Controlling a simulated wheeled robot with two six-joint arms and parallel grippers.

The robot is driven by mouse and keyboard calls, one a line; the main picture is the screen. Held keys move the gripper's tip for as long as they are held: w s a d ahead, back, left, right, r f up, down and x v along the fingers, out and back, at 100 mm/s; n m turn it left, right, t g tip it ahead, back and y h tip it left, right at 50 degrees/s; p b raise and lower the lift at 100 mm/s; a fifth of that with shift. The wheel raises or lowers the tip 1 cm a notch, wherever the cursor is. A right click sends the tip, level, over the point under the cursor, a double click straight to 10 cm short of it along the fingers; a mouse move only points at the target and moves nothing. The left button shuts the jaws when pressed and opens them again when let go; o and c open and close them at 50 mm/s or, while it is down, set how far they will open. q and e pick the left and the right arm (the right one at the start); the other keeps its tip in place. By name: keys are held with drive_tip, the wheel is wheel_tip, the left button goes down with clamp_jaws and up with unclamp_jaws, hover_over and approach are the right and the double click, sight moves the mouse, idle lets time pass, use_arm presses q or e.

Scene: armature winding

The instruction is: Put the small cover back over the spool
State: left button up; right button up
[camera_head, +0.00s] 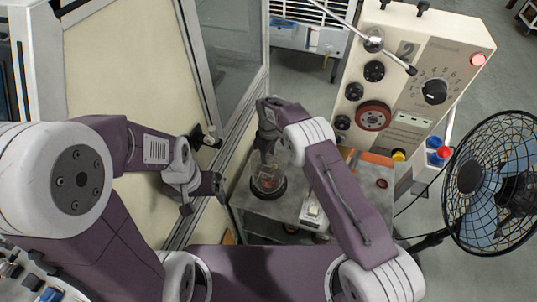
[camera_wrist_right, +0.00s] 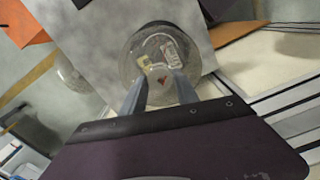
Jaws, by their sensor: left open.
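The spool (camera_head: 267,181) sits in a dark round base on the grey table, with reddish parts showing. My right gripper (camera_head: 268,148) is directly above it, pointing down. The small cover (camera_head: 284,157) is clear and faint at this gripper; in the right wrist view the clear round cover (camera_wrist_right: 133,56) lies at the two fingers (camera_wrist_right: 163,82), which stand apart and look closed on it. Small pale and red parts show through it. Whether its rim touches the base is hard to tell. My left gripper (camera_head: 207,188) is open and empty, left of the spool.
A control box (camera_head: 415,75) with knobs and a dial stands behind the table at the right. A white block (camera_head: 313,211) lies on the grey table (camera_head: 285,207), right of the spool. A black fan (camera_head: 500,183) stands at far right. A metal-framed glass panel borders the left.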

drive_tip(key=o, duration=0.5)
wheel_tip(320, 180, up, 9)
drive_tip(key=b, duration=0.2)
drive_tip(key=shift+b, duration=0.35)
drive_tip(key=shift+s, duration=0.1)
